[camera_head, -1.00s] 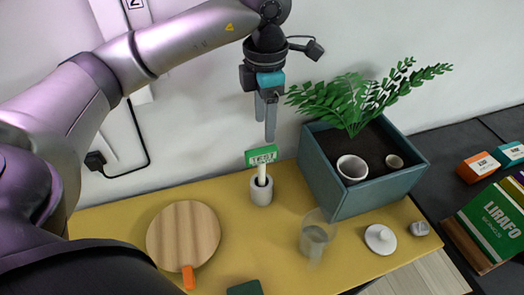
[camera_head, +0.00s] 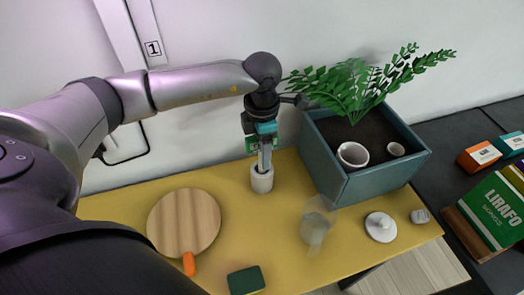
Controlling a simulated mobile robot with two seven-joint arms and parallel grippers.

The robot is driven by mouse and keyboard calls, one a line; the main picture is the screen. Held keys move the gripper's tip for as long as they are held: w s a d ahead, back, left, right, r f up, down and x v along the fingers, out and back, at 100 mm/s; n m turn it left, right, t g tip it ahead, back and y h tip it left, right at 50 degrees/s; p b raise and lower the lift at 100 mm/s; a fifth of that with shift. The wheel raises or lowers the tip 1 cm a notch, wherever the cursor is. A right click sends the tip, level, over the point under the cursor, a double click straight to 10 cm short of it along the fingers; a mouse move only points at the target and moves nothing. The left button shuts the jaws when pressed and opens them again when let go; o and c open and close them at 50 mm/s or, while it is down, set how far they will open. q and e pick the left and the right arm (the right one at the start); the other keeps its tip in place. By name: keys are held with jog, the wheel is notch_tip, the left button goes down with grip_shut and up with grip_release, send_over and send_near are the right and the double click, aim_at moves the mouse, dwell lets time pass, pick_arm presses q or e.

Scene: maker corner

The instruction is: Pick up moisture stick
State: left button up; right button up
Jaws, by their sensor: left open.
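The moisture stick, with a green head (camera_head: 252,144) lettered in white in the earlier frame, stands upright in a small pale grey cylindrical holder (camera_head: 262,182) on the yellow table. My left gripper (camera_head: 265,165) points down right over the holder, its fingers at the height of the stick below the green head. The fingers are open and hide most of the stick's stem and part of the head. I cannot tell whether they touch it. My right gripper does not show.
A teal planter (camera_head: 375,183) with a fern and two small pots stands close on the right. A round wooden board (camera_head: 184,224), a clear glass (camera_head: 315,225), a white lid (camera_head: 380,228) and a dark green block (camera_head: 246,281) lie around. Yellow table (camera_head: 270,230) is bare before the holder.

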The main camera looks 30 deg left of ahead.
pick_arm(q)
jog(key=shift+f, duration=0.1)
grip_shut()
dwell(0.5)
